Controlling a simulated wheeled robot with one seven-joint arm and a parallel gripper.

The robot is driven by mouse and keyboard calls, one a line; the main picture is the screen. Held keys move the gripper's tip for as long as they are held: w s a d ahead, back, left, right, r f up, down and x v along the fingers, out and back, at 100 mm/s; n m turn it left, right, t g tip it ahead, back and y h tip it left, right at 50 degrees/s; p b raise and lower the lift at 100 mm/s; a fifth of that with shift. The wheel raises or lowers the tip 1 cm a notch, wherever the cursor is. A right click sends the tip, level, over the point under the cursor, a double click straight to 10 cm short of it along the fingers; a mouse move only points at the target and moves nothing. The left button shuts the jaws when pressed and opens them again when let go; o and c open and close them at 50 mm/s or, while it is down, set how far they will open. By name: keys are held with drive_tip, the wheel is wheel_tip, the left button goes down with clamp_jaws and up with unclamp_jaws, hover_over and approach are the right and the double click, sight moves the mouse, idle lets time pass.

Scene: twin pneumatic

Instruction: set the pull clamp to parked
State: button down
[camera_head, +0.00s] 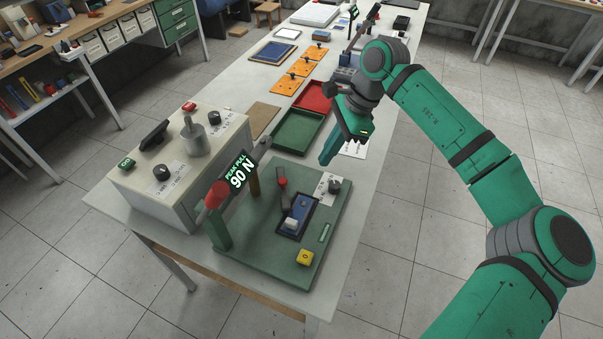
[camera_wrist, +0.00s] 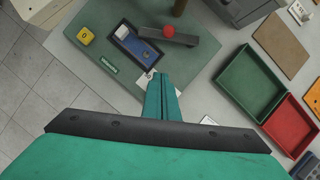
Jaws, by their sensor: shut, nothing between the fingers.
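The pull-test fixture is a green board (camera_head: 262,248) on the near end of the table. On it is a blue recess (camera_head: 303,212) holding a white block (camera_head: 291,223). My gripper (camera_head: 328,160) is shut and empty, above the table beyond the board's far right corner, apart from the lever.
A control box (camera_head: 165,200), green tray (camera_head: 299,132) and red tray (camera_head: 314,97) are nearby.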

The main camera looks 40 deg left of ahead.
sight(283, 184)
drive_tip(key=x, duration=0.9)
drive_tip(key=shift+s+a+f, duration=0.1)
drive_tip(key=shift+s+f, duration=0.05)
drive_tip(key=shift+f, duration=0.25)
drive_tip(key=shift+s+a, duration=1.4)
drive_tip(key=shift+s, duration=0.05)
